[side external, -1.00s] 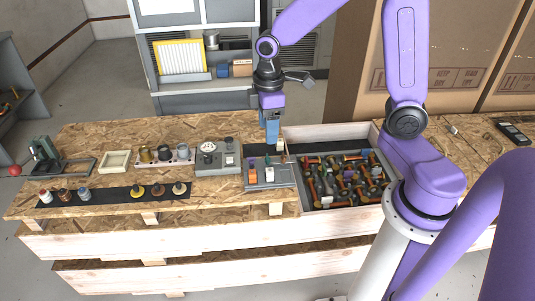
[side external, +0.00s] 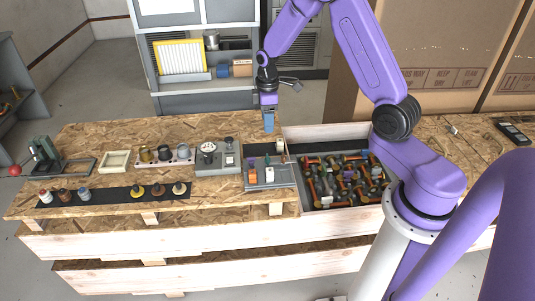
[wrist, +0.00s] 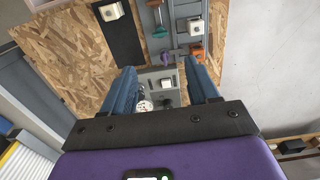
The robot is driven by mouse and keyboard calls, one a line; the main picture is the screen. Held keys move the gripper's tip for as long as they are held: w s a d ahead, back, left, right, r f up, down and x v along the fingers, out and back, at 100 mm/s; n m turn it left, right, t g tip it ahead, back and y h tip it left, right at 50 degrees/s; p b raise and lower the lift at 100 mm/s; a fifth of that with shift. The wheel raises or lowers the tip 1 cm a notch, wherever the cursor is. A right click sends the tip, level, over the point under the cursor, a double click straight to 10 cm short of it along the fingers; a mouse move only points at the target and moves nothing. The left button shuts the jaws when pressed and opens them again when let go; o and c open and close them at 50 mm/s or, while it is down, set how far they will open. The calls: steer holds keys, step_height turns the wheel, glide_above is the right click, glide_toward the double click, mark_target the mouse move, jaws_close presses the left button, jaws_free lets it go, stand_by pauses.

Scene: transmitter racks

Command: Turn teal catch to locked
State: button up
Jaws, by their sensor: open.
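The teal catch (wrist: 158,31) sits on a grey panel (wrist: 174,18) in the upper middle of the wrist view, its handle lying crosswise. In the side view, the panel (side external: 284,185) stands at the bench's right part, left of the wooden crate, and the catch is too small there to read its position. My gripper (side external: 268,131) is open and empty, raised above the back edge of the bench, clear of the panel. Its two blue fingers (wrist: 164,76) spread in the wrist view, with the catch beyond their tips.
The panel also carries an orange part (wrist: 197,52), a purple knob (wrist: 165,58) and a white block (wrist: 196,27). A grey dial unit (side external: 205,168) stands left of the panel. The crate (side external: 345,199) of jumbled parts lies right. Air above the bench is free.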

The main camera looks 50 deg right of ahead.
mark_target(267, 156)
step_height(267, 156, down, 14)
steer(key=shift+f, duration=0.25)
stand_by(0.3)
steer(key=c, duration=1.1)
